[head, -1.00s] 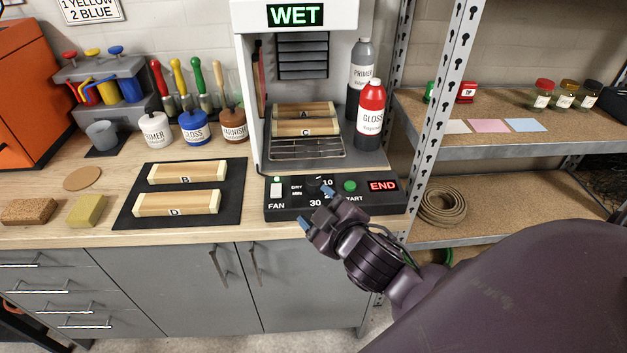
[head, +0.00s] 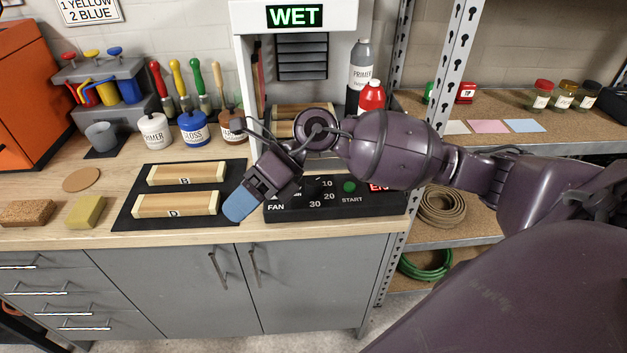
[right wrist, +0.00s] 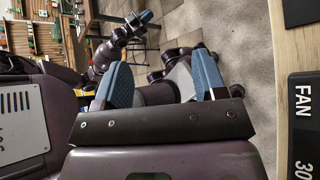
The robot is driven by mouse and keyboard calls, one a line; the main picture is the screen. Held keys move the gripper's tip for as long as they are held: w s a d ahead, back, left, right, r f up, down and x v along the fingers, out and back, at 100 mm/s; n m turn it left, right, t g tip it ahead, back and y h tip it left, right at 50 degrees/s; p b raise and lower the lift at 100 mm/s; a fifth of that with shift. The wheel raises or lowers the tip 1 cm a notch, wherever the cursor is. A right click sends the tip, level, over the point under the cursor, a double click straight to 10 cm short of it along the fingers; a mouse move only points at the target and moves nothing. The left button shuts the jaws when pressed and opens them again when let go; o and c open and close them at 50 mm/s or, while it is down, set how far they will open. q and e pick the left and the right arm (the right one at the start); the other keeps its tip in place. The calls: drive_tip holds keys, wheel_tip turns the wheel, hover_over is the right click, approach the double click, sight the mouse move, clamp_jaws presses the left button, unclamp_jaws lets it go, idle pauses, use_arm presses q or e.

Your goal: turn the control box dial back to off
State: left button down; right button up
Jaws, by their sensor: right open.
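The black control box (head: 335,207) sits at the front of the counter below the drying booth. Its 10, 20, 30 and START markings show. Its dial is hard to make out against the dark panel and my arm, so its setting cannot be told. My right gripper (head: 241,203) is in front of the box's left end, over the dark mat's edge, and covers the fan switch. In the right wrist view this gripper (right wrist: 162,82) is open with nothing between its blue fingers, and the box's edge (right wrist: 301,95) shows at right. What looks like my left gripper (right wrist: 138,24) is small there.
Wood blocks B (head: 184,173) and D (head: 177,204) lie on the dark mat (head: 126,209). A red gloss bottle (head: 371,96) and a grey primer bottle (head: 361,65) stand behind my right arm. A metal shelf post (head: 444,85) rises at right. The booth sign (head: 294,16) reads WET.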

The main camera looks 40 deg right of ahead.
drive_tip(key=w+d+n+h, duration=0.1)
drive_tip(key=w+d+h, duration=0.1)
drive_tip(key=d+h, duration=0.4)
drive_tip(key=r+h, duration=0.2)
drive_tip(key=h, duration=0.4)
hover_over(314, 181)
wheel_tip(314, 181, down, 9)
drive_tip(key=shift+w+f+b, duration=0.1)
drive_tip(key=shift+b, duration=0.25)
drive_tip(key=shift+f, duration=0.7)
drive_tip(key=c, duration=0.9)
